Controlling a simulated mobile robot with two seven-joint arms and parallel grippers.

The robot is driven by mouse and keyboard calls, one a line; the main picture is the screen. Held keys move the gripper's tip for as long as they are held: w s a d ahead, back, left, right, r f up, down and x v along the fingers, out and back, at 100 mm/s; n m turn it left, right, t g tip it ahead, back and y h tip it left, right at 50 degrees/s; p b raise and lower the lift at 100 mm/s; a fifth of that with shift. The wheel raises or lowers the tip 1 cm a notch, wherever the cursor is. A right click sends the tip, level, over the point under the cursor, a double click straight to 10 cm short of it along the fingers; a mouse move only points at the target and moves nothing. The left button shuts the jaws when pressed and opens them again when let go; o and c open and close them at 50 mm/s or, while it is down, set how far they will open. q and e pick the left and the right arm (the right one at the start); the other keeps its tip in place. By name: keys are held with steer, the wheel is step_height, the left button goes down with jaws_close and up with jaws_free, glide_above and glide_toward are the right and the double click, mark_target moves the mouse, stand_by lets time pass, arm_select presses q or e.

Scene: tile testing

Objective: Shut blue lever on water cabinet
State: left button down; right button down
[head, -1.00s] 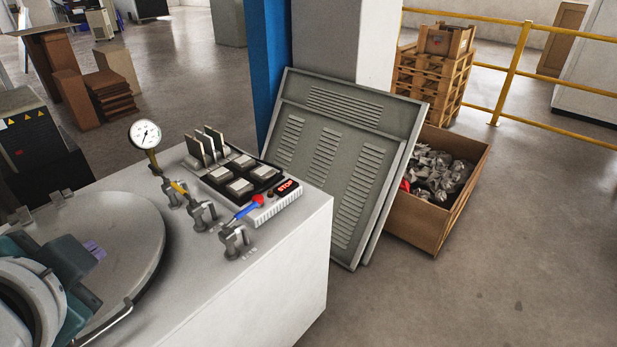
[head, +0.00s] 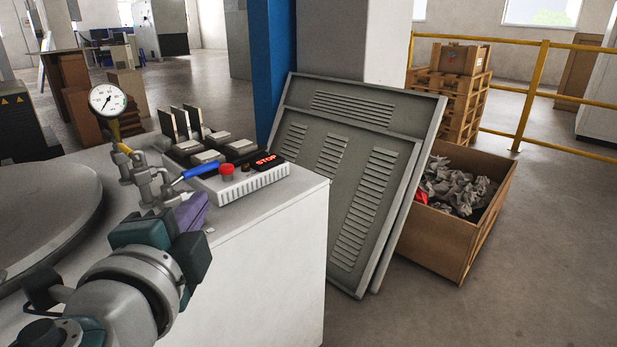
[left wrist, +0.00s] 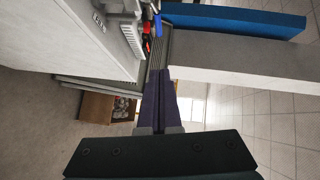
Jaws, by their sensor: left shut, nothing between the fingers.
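The water cabinet (head: 265,260) is a pale grey box with a control panel and several small valves on top. The blue lever (head: 200,171) sits on a grey valve at the cabinet's front right, beside the red stop button, and slants up to the right. It also shows in the left wrist view (left wrist: 158,25), at the top. My left gripper (head: 193,210) has purple fingers, shut and empty, just below and in front of the lever, apart from it. The closed fingers point up in the left wrist view (left wrist: 160,75). My right gripper is out of view.
A pressure gauge (head: 107,100) and a yellow lever (head: 124,148) stand left of the blue one. A round lid (head: 45,205) lies at the left. Grey louvred panels (head: 340,180) lean behind the cabinet, beside a box of scrap (head: 445,235).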

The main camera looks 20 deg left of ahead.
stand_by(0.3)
arm_select(q)
steer(key=b, duration=0.2)
glide_toward(210, 168)
steer(key=w+d, duration=0.2)
steer(key=w, duration=0.2)
steer(key=shift+w+a+f+b, duration=0.15)
steer(key=shift+w+a, duration=0.15)
steer(key=shift+a, duration=0.35)
steer(key=shift+w+a+f+b, duration=0.15)
steer(key=shift+w+a, duration=0.1)
steer(key=shift+a, duration=0.45)
steer(key=shift+w+a+f+b, duration=0.15)
steer(key=shift+w+a, duration=0.15)
steer(key=shift+a, duration=0.35)
steer(key=shift+w+n+y+b, duration=0.15)
steer(key=shift+n+y+b, duration=0.25)
steer(key=shift+y, duration=0.1)
